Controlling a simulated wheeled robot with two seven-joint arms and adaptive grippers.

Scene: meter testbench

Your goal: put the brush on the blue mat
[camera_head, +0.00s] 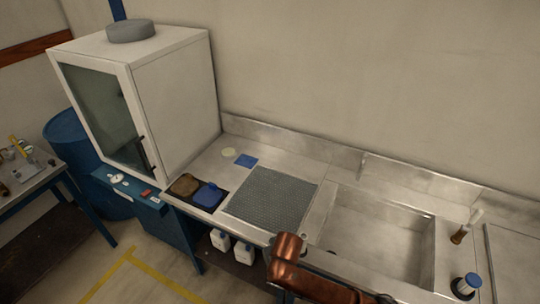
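The brush (460,235) appears to be the small object with a brown lower part and a pale upper part, tilted beside the right side of the sink. It is too small to make out in detail. Neither of my grippers is in view.
A grey ribbed panel (272,198) lies between the blue square and the sink (378,238). A blue item (208,195) and a brown item (185,185) sit at the counter's left end. A blue-capped container (466,286) stands near the front right. A white cabinet (178,92) stands left.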

